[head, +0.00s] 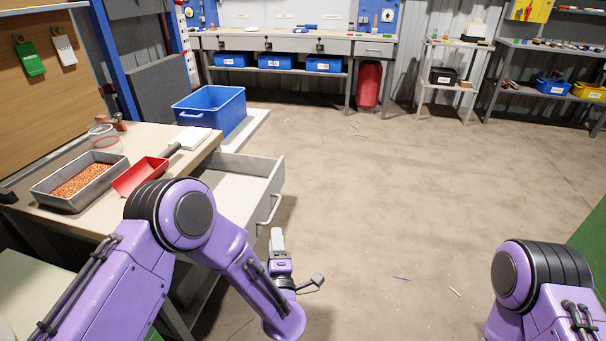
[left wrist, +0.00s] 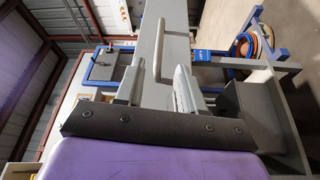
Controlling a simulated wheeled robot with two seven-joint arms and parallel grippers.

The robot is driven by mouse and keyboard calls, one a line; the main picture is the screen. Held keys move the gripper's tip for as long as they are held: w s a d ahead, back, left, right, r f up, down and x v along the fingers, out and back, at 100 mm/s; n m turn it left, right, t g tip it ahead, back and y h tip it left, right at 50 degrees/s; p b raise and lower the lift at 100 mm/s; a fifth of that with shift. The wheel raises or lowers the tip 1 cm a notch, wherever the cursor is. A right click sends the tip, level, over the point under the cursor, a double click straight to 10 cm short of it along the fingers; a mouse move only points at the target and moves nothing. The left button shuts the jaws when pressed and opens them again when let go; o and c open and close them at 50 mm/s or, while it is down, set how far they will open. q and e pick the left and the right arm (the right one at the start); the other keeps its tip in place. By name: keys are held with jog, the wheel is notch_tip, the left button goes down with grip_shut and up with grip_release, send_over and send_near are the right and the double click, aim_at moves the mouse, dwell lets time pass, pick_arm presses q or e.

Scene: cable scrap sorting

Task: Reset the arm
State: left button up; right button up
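My left arm bends down in front of the workbench (head: 226,146). Its gripper (head: 277,238) is low beside the pulled-out grey drawer (head: 262,203), just below the drawer handle (head: 270,209). In the left wrist view the two fingers (left wrist: 158,88) stand apart with nothing between their tips. The drawer handle (left wrist: 159,50) shows ahead of the gap, apart from the fingers as far as I can see. Of my right arm only the purple upper part shows at the lower right of the head view; its gripper is out of frame.
On the bench are a metal tray of copper granules (head: 63,203), a red scoop (head: 139,177) and a wire-mesh strainer (head: 103,135). A blue crate (head: 224,97) stands behind it. The floor (head: 400,190) in the middle is mostly clear, with a few small scraps.

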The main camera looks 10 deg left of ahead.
pick_arm(q)
jog(key=s+a+f+m+g+h, duration=0.2)
jog(key=s+a+f+m+g, duration=0.3)
jog(key=s+f, duration=0.5)
jog(key=s+a+f+m+g+h, duration=0.25)
jog(key=s+f+m+g, duration=0.35)
jog(key=s+f, duration=0.4)
jog(key=s+a+m+g+y+p, duration=0.1)
jog(key=s+a+g, duration=0.1)
jog(key=s+a, duration=0.35)
jog(key=s+a+m+g+y+p, duration=0.1)
jog(key=s+a+g, duration=0.1)
jog(key=s, duration=0.7)
notch_tip(320, 180, up, 13)
jog(key=p, duration=1.1)
jog(key=shift+f, duration=0.2)
jog(key=shift+w+a, duration=0.1)
jog(key=shift+w, duration=0.05)
